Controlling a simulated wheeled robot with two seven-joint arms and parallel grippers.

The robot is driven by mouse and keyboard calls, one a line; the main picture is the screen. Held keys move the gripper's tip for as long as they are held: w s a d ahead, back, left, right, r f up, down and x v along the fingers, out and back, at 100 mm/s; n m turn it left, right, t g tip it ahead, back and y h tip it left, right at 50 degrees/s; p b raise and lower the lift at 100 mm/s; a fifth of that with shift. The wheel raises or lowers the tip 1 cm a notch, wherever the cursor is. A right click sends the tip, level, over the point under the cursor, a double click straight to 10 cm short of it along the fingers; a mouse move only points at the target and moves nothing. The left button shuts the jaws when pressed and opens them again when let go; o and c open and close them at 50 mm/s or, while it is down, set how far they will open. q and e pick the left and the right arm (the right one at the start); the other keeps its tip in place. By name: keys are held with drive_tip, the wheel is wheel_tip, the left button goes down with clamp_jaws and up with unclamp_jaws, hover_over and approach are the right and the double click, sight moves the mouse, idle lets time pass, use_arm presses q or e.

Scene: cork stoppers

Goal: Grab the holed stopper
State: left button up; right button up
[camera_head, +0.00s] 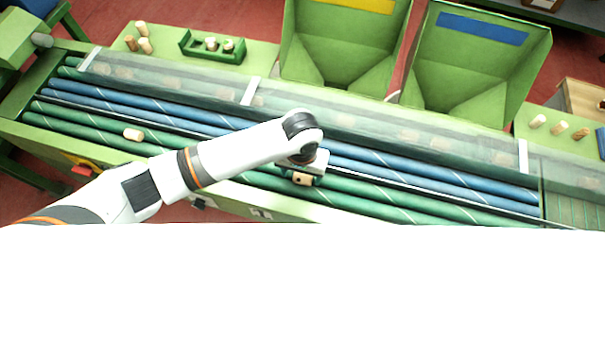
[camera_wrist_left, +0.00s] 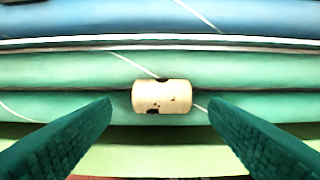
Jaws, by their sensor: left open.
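A pale cork stopper (camera_wrist_left: 160,92) with dark holes lies on its side on the green rollers in the left wrist view. In the head view the stopper (camera_head: 301,180) shows just under my left gripper (camera_head: 306,171). My left gripper (camera_wrist_left: 160,104) is open, with one fingertip on each side of the stopper and a gap to both. The fingers do not touch it. My right gripper is in neither view.
Another stopper (camera_head: 133,134) lies on the green rollers to the left. Blue rollers (camera_head: 450,179) and a clear cover (camera_head: 370,130) run behind. Two green bins (camera_head: 345,50) stand at the back. A green tray (camera_head: 190,46) holds stoppers, with loose ones beside it.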

use_arm(q)
drive_tip(key=shift+f, duration=0.7)
drive_tip(key=shift+d, duration=0.1)
drive_tip(key=c, duration=1.1)
drive_tip(key=shift+o, duration=0.2)
